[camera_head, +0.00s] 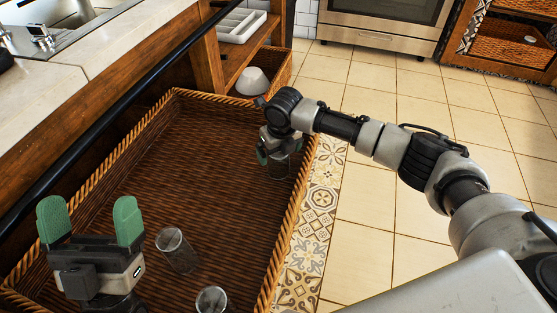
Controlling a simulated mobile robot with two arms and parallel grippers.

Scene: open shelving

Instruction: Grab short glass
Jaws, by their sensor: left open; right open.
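Three clear glasses stand in a large brown wicker basket (292,215). One glass (280,167) is near the basket's right side, directly under my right gripper (279,150), which hides its top. The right gripper points down with its green fingers apart, on either side of this glass; I cannot tell if they touch it. A second glass (177,251) stands near the front, and a third glass (212,301) is cut by the bottom edge. My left gripper (90,222) is open and empty at the lower left, fingers up, left of the second glass.
A counter with a sink (62,28) runs along the left, with a dark rail (110,105) in front. A white bowl (252,81) and a white tray (240,25) sit on shelves behind the basket. An oven (385,22) stands at the back. The tiled floor (375,205) on the right is clear.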

